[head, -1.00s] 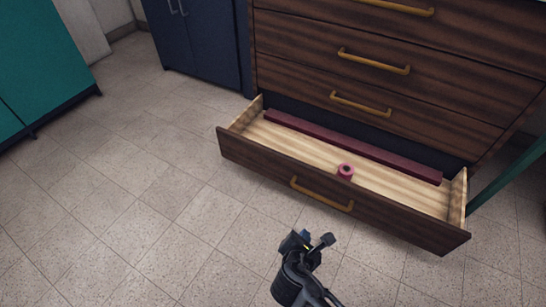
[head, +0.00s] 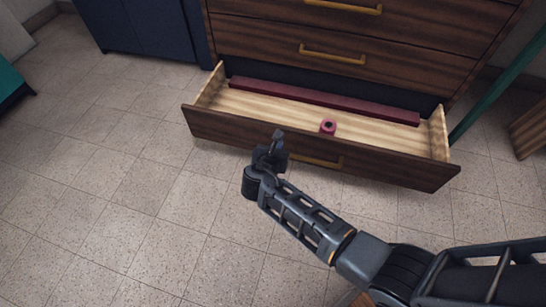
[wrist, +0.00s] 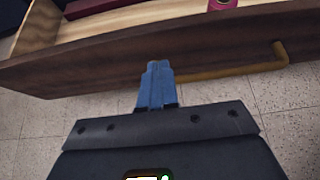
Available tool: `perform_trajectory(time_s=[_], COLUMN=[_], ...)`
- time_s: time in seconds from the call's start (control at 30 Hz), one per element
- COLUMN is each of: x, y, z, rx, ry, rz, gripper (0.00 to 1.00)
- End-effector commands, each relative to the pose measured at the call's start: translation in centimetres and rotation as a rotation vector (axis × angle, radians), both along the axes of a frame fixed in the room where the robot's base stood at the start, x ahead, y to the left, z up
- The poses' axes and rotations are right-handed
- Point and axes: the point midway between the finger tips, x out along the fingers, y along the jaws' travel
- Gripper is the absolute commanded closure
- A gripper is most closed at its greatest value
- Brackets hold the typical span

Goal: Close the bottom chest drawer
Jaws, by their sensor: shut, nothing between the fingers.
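The bottom chest drawer (head: 390,168) is pulled well out of the dark wooden chest (head: 400,50). Its brass handle (head: 318,161) is on the front panel and also shows in the wrist view (wrist: 235,70). Inside lie a long dark red bar (head: 330,101) and a small pink ring-shaped item (head: 328,127). My gripper (head: 279,136) is shut and empty, in front of the drawer panel, left of the handle. In the wrist view its blue fingers (wrist: 157,68) overlap the panel's lower edge; I cannot tell whether they touch it.
A dark blue cabinet (head: 140,25) stands left of the chest. A teal piece of furniture (head: 10,85) is at the left edge. A green slanted bar (head: 490,95) and a wooden item (head: 530,128) are at right. The tiled floor (head: 110,190) in front is clear.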

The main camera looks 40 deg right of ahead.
Motion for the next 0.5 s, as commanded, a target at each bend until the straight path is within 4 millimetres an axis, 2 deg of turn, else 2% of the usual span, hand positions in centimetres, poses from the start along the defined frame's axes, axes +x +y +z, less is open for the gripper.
perform_trajectory(time_s=[0.07,0.2,0.5], x=[0.8,1.9,2.9], y=[-1.2,-2.8,-4.0], z=[-1.2,-0.8,-0.6], rx=[0.0,0.0,0.0], ry=[-0.001,-0.002,0.0], rz=[-0.003,-0.002,0.001], gripper=[1.0,1.0,1.0])
